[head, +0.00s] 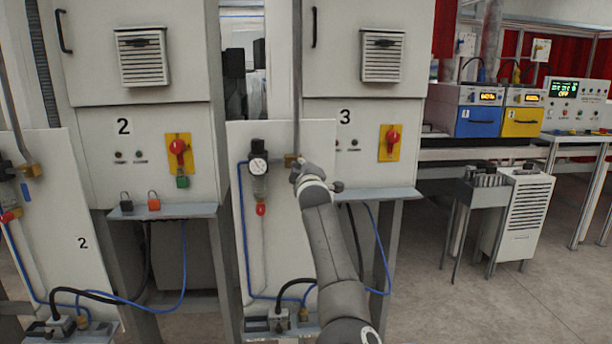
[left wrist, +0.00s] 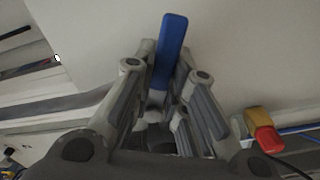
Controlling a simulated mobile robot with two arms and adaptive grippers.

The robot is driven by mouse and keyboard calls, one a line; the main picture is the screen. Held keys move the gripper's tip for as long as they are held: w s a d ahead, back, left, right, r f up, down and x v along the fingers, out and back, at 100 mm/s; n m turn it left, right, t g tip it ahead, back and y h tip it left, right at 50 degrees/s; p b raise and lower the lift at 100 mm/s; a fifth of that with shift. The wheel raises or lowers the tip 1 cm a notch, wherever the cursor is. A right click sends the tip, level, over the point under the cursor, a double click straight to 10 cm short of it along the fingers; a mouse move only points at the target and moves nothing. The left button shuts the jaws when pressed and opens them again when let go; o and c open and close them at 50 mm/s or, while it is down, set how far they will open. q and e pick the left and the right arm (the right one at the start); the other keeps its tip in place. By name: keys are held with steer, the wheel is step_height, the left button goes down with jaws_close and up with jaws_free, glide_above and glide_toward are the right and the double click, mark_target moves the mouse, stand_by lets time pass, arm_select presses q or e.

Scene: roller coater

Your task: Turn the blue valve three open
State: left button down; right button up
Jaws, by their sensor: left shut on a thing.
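The blue valve handle (left wrist: 172,45) shows in the left wrist view as a flat blue bar, its lower part between the fingers of my left gripper (left wrist: 166,72). The gripper is shut on it, and the bar's free end sticks out past the fingertips. In the head view my left gripper (head: 298,174) is at the pipe fitting (head: 291,159) on the panel of station three (head: 280,225). There the gripper hides the blue handle. How far the valve is turned cannot be told. My right gripper is not in view.
A pressure gauge (head: 258,166) with a red-ended filter (head: 261,208) is left of the gripper. A shelf (head: 377,198) juts out at the right, below a red rotary switch (head: 392,137). Padlocks stand on station two's shelf (head: 165,212).

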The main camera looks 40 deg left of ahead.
arm_select(q)
steer(key=r+n+p, duration=0.1)
steer(key=n, duration=0.1)
steer(key=shift+r+n, duration=0.1)
steer(key=shift+n, duration=0.2)
steer(key=shift+r+n+p, duration=0.2)
steer(key=shift+n+p, duration=0.6)
steer(key=shift+n, duration=0.3)
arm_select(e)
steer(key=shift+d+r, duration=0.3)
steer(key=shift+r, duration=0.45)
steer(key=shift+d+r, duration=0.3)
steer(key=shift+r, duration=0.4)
arm_select(q)
steer(key=c, duration=1.4)
jaws_free()
steer(key=shift+f, duration=0.1)
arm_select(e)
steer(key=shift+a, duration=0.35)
arm_select(q)
steer(key=shift+w, duration=0.1)
steer(key=shift+d, duration=0.15)
steer(key=shift+v, duration=3.7)
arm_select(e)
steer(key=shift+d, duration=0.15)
